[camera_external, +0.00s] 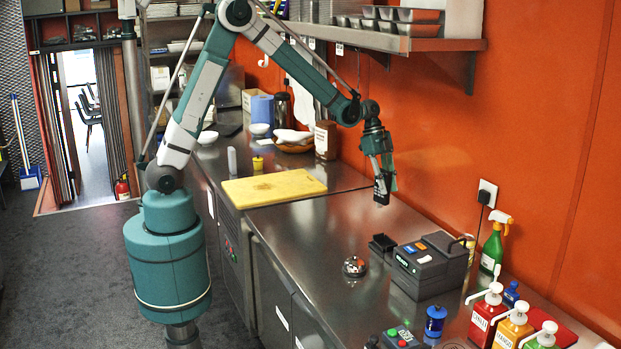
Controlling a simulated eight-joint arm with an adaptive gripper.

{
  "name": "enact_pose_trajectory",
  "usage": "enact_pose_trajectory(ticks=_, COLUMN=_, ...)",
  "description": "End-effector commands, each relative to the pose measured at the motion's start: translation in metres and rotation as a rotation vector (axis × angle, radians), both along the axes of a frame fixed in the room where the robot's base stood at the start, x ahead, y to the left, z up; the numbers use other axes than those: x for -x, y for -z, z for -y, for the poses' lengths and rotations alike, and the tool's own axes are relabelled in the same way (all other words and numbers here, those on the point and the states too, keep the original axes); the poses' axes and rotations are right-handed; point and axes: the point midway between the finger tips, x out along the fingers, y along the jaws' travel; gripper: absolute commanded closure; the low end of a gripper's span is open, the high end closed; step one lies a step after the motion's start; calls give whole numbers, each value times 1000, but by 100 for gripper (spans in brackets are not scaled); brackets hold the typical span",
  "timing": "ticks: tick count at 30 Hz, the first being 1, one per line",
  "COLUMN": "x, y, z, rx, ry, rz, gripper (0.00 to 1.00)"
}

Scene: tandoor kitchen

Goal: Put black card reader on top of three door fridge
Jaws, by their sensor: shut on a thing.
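My gripper (383,188) points down above the steel worktop, at the right of the middle. It is shut on a small dark object, which looks like the black card reader (381,190); the fingers partly hide it. The object is held above the surface, apart from it. The three door fridge appears to be the long steel counter unit with the shiny top (310,232), its doors facing the left. My gripper is over this top, right of the yellow cutting board.
A yellow cutting board (273,188) lies behind. A small black box (381,244), a round metal item (354,267) and a large dark grey machine (430,264) stand nearer. Sauce pump bottles (487,315) stand at lower right. A steel wall shelf (385,40) hangs above. Open worktop lies left of the gripper.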

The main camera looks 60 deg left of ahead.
Motion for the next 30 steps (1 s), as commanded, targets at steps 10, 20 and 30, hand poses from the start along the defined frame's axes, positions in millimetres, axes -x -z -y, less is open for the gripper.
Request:
enact_pose_trajectory(ticks=10, x=-32, y=0, z=-102, rx=0, ry=-139, rz=0, gripper=97)
enact_pose_trajectory(ticks=20, x=-48, y=1, z=-200, rx=-1, ry=-266, rz=0, gripper=97)
enact_pose_trajectory(ticks=30, x=-54, y=1, z=-304, rx=-1, ry=-398, rz=0, gripper=97)
